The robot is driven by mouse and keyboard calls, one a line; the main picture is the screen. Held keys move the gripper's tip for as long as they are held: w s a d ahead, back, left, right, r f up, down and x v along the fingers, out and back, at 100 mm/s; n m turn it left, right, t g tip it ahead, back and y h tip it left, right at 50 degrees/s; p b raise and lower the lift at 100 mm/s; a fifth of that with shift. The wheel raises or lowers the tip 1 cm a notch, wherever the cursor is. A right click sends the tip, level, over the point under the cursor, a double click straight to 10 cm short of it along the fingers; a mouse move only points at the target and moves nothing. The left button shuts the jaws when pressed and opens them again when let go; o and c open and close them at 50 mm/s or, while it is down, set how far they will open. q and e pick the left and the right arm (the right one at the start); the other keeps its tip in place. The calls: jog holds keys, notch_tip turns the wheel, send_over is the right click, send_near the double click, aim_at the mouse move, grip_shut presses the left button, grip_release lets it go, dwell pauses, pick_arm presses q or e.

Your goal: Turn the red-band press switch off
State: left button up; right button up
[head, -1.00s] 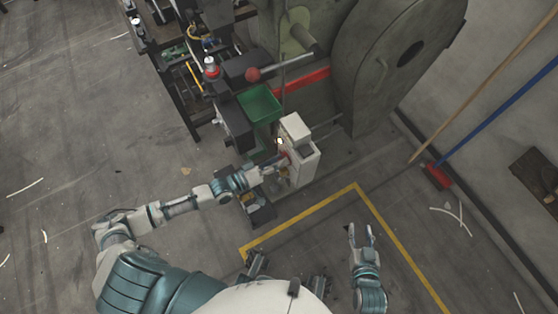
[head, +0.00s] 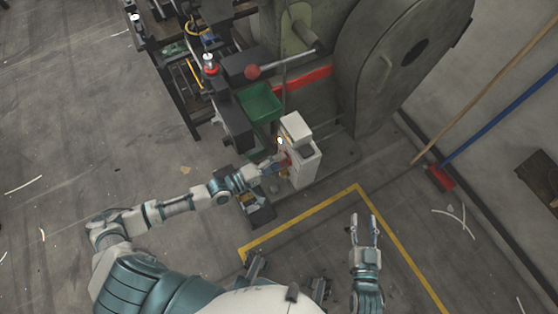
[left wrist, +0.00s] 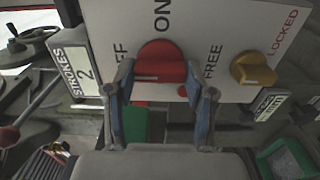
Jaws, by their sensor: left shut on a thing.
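The press with the red band (head: 303,79) stands at the top centre in the head view, with a white control box (head: 302,168) in front of it. In the left wrist view, the box's panel (left wrist: 217,30) bears a red switch knob (left wrist: 160,63) between the words ON and OFF, with OFF partly covered. A pale mark shows on the knob's lower edge. My left gripper (left wrist: 160,88) is shut on the red knob, one finger on each side; it also shows at the box in the head view (head: 284,163). My right gripper (head: 365,228) is open and empty above the floor.
A yellow knob (left wrist: 253,69) sits right of the red one, between FREE and LOCKED. A strokes counter (left wrist: 85,72) is at the panel's left. A green bin (head: 260,103) stands beside the box. Floor inside the yellow line (head: 300,222) is largely clear.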

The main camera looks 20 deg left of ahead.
pick_arm(q)
jog(key=shift+w+a, duration=0.15)
jog(key=shift+a, duration=0.05)
dwell(0.3)
jog(key=o, duration=1.2)
jog(key=shift+f, duration=0.15)
jog(key=shift+c, duration=0.2)
jog(key=v, duration=1.2)
